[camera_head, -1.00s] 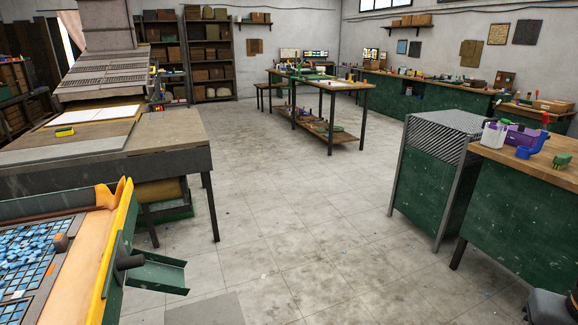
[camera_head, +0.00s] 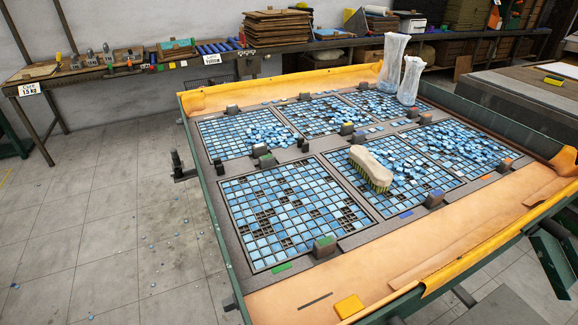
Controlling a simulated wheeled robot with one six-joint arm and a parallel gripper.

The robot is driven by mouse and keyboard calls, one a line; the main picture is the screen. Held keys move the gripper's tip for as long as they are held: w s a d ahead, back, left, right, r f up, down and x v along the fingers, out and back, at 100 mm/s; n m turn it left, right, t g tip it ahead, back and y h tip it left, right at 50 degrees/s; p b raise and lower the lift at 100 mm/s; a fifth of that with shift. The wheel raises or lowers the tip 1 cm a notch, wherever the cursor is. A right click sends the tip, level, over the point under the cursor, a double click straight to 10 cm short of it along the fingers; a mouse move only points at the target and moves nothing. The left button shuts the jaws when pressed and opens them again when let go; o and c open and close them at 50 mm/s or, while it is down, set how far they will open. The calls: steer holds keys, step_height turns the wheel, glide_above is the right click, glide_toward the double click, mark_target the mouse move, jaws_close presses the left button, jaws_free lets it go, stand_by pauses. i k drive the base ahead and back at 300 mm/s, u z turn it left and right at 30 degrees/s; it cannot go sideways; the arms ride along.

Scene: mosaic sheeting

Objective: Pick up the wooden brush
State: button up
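The wooden brush (camera_head: 371,168) has a pale, rounded back and yellow-green bristles. It rests tilted on the blue tiles of the middle front grid of the mosaic table (camera_head: 205,185), its bristles toward the front right. My gripper is not in view.
The table has raised yellow edges and several dark clamp blocks (camera_head: 324,246) between the grids. Two clear bags (camera_head: 411,79) stand at the back right corner. A yellow block (camera_head: 349,306) lies at the front edge. A loaded bench (camera_head: 180,58) runs along the wall. The floor (camera_head: 110,240) at left is mostly open.

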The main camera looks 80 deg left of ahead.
mark_target(381, 178)
steer(key=u, duration=1.5)
steer(key=i, duration=1)
